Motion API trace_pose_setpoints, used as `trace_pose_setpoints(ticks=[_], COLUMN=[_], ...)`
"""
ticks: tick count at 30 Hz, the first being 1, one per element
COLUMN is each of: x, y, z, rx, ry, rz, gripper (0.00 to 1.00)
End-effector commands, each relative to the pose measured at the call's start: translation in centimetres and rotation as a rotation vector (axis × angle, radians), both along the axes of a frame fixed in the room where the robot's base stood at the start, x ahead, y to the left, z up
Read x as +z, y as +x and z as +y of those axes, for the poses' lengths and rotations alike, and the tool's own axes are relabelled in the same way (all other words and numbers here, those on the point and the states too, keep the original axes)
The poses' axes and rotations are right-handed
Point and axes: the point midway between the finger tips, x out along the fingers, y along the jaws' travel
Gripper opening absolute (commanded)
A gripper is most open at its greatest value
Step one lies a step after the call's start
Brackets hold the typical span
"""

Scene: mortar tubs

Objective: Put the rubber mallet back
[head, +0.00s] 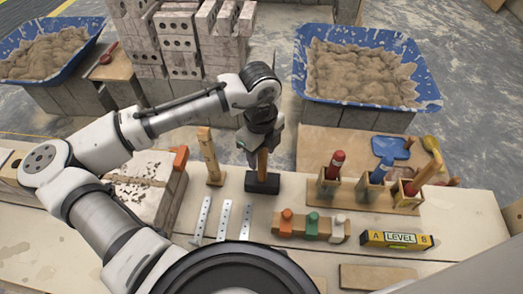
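The rubber mallet has a black block head (262,183) resting on the bench and a wooden handle (262,161) pointing up. My gripper (262,147) points down at the top of that handle, which runs up between or behind its fingers. The finger gap is too small and dark to tell whether it is shut on the handle. A wooden rack (372,203) stands to the right on the bench. Its box-like holders carry a red-topped tool (335,162), a blue-topped tool (379,172) and a wooden-handled tool (426,174).
A wooden upright tool (209,157) stands just left of the mallet. Metal strips (224,220), a block with coloured knobs (311,228) and a yellow level (396,239) lie in front. Blue mortar tubs (425,85) and stacked blocks (180,45) are behind.

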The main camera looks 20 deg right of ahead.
Motion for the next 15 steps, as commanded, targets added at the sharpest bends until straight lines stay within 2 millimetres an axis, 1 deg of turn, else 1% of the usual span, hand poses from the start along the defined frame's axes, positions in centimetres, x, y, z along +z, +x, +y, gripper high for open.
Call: trace_pose_setpoints(ticks=[5, 8, 11, 14, 15], x=[0.0, 0.4, 1.5, 3.4, 4.4], y=[0.0, 0.0, 0.1, 0.1, 0.2], z=[0.0, 0.0, 0.0, 0.0, 0.0], rx=[0.000, 0.000, 0.001, 0.000, 0.001], ry=[0.001, 0.000, 0.000, -0.001, -0.002], rz=[0.001, 0.000, -0.001, -0.003, -0.002], gripper=[0.49, 0.49, 0.49, 0.49, 0.49])
